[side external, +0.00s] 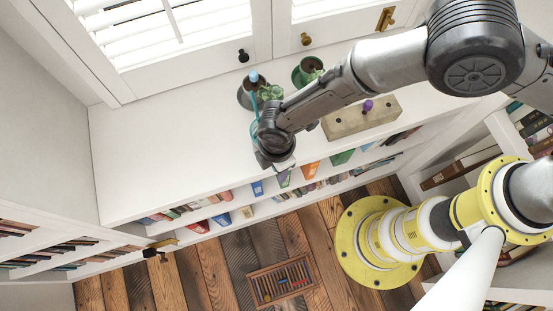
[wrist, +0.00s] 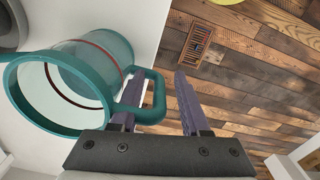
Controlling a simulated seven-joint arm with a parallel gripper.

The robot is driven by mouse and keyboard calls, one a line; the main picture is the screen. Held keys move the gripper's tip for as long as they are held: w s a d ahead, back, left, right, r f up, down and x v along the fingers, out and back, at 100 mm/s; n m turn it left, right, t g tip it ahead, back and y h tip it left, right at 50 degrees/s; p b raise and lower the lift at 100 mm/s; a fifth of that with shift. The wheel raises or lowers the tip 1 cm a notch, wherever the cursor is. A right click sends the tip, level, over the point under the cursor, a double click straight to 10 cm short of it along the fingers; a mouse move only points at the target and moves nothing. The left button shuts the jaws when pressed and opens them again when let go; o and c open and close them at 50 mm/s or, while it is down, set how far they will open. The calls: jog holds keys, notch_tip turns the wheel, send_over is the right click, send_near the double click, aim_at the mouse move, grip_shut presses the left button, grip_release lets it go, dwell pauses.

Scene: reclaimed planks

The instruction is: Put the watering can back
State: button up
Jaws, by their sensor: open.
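The teal watering can (wrist: 92,62), a see-through vessel with a dark red band, fills the left of the wrist view. Its loop handle (wrist: 157,100) reaches toward my gripper (wrist: 160,100). My gripper is open: the left finger sits inside the handle loop and the right finger stands apart on the outer side, with the handle's bar between them. In the side view, my gripper (side external: 277,163) is at the front edge of the white shelf top, and it and my arm hide most of the can (side external: 254,128). I cannot tell whether the can rests on the shelf.
The white shelf top (side external: 160,150) is clear on its left. A grey pot (side external: 244,97), a leafy plant (side external: 270,92) and a green pot (side external: 299,76) stand behind my gripper. A wooden box (side external: 345,124) lies to the right. A floor grate (side external: 283,281) is below.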

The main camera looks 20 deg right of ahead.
notch_tip(320, 180, up, 12)
jog(key=shift+r, duration=0.1)
dwell(0.4)
jog(key=w+d+r+m+t+y, duration=0.1)
jog(key=w+d+r+m, duration=0.25)
jog(key=d+r, duration=0.6)
jog(key=w+d+r+m+t, duration=0.15)
jog(key=d+r+m, duration=0.35)
jog(key=d+r, duration=0.5)
jog(key=s+d+r+m+t, duration=0.1)
jog(key=s+d+m, duration=0.5)
jog(key=d, duration=0.4)
jog(key=s+d+r+m+t+h, duration=0.1)
jog(key=s+d+r+m+t, duration=0.1)
jog(key=s+d+m, duration=0.3)
jog(key=s+d, duration=0.3)
jog(key=d, duration=0.3)
jog(key=shift+s+d+r+m, duration=0.2)
jog(key=shift+s+m, duration=0.05)
jog(key=shift+m, duration=0.1)
